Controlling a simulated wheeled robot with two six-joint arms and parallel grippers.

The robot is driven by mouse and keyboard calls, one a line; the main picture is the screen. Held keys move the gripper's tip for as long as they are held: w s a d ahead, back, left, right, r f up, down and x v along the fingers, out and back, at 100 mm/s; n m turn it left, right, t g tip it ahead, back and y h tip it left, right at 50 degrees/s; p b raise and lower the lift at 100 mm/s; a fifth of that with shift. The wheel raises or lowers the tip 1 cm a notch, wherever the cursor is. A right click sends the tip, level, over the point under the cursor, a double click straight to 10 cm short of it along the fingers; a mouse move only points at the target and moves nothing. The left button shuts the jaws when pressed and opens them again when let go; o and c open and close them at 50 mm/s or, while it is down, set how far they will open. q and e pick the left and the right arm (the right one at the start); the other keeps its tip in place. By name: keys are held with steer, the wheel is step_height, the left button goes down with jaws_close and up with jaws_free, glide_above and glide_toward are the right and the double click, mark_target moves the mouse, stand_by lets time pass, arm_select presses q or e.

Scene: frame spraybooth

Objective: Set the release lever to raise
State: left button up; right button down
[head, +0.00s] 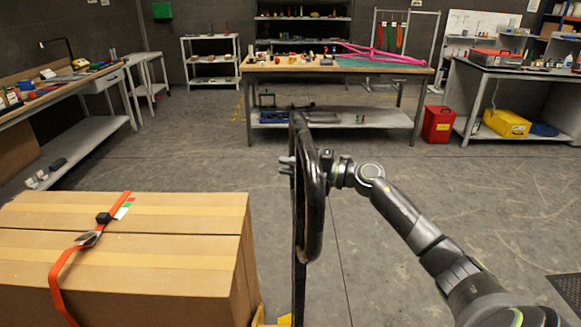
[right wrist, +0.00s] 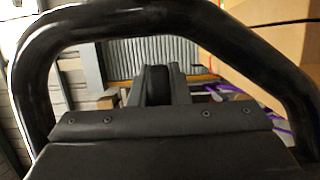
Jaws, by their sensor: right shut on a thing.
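A black loop handle (head: 312,200) on an upright shaft stands in the middle of the head view, seen nearly edge-on. My right gripper (head: 288,165) reaches in from the right, and its fingertips show on the left side of the loop. In the right wrist view the loop (right wrist: 32,80) arches around my right gripper (right wrist: 158,88). Its two grey fingers are shut on a black piece, which looks like the release lever (right wrist: 157,84). The lever's setting cannot be read. My left gripper is not in view.
A large cardboard box (head: 150,270) with an orange strap (head: 62,265) stands close at the left of the handle. A workbench (head: 330,68) and a red bin (head: 438,124) stand farther back. The floor right of the handle is clear apart from my arm.

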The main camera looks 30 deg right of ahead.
steer(key=f+m+p, duration=0.1)
steer(key=p, duration=0.1)
steer(key=m+p, duration=0.1)
steer(key=p, duration=0.2)
steer(key=f+m+g+p, duration=0.1)
steer(key=p, duration=0.2)
steer(key=shift+s+a+f+h, duration=0.1)
steer(key=shift+s+f+h, duration=0.15)
steer(key=shift+f+h, duration=0.1)
steer(key=c, duration=1.4)
jaws_free()
steer(key=shift+o, duration=0.2)
